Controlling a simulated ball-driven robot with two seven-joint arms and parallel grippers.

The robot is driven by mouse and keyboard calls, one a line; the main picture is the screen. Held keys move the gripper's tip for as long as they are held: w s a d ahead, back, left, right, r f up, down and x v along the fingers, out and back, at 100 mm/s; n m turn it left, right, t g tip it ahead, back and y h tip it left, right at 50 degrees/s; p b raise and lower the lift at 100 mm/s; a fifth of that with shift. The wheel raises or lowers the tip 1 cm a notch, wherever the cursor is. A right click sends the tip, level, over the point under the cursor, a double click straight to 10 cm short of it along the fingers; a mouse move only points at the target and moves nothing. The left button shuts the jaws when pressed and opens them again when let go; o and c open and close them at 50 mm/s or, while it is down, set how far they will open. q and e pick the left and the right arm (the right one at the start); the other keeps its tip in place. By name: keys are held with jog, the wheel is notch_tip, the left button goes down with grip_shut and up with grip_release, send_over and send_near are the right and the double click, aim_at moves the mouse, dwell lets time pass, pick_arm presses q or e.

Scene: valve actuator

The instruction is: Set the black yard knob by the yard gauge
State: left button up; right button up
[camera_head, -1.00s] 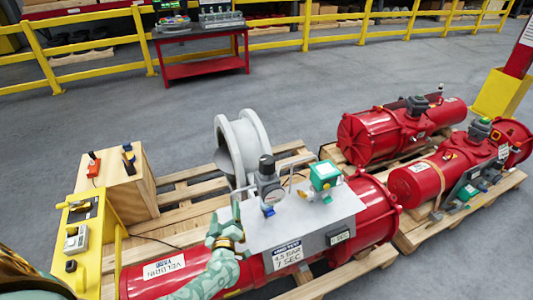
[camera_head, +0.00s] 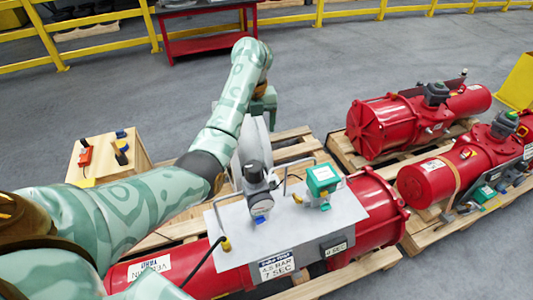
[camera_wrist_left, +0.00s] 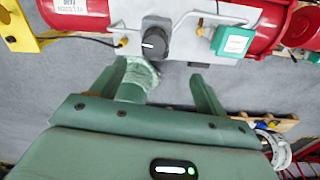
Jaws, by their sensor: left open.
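The black knob (camera_head: 254,171) sits on top of a grey regulator with the gauge (camera_head: 260,202), on the pale plate of the front red actuator. In the left wrist view the knob (camera_wrist_left: 156,42) is a dark round shape with a short white mark, beyond the fingertips. My left gripper (camera_head: 264,104) is behind the knob in the head view, partly hidden by its own arm. In the left wrist view my left gripper (camera_wrist_left: 160,78) has its fingers apart, short of the knob and not touching it. The gauge reading is too small to tell. My right gripper is not seen.
A green-topped box (camera_head: 321,178) and bent pipes stand close right of the knob. A label (camera_head: 277,265) reads 4.5 BAR, 7 SEC. A pale flanged ring (camera_head: 252,140) is behind the plate. A wooden box (camera_head: 137,157) stands left. More red actuators lie on pallets at right.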

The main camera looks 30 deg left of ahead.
pick_arm(q)
notch_tip(320, 180, down, 3)
jog(key=b, duration=0.5)
send_over(254, 165)
jog(key=s, duration=0.2)
notch_tip(254, 165, down, 4)
jog(key=shift+f, duration=0.15)
jog(key=f, duration=0.2)
jog(key=shift+w+f+b, duration=0.3)
jog(key=shift+w, duration=0.05)
jog(key=shift+w+d+f+b, duration=0.15)
jog(key=shift+w+f, duration=0.2)
jog(key=shift+f, duration=0.25)
jog(key=shift+w+a+f+b, duration=0.15)
jog(key=shift+w+f, duration=0.15)
jog(key=shift+f, duration=0.25)
jog(key=shift+w+f+b, duration=0.2)
jog(key=shift+f+b, duration=0.25)
jog(key=shift+f, duration=0.8)
jog(key=shift+s+f, duration=0.15)
jog(key=shift+s, duration=0.25)
jog(key=shift+w+f, duration=0.2)
jog(key=shift+s, duration=0.1)
jog(key=c, duration=0.9)
jog(key=shift+c, duration=0.4)
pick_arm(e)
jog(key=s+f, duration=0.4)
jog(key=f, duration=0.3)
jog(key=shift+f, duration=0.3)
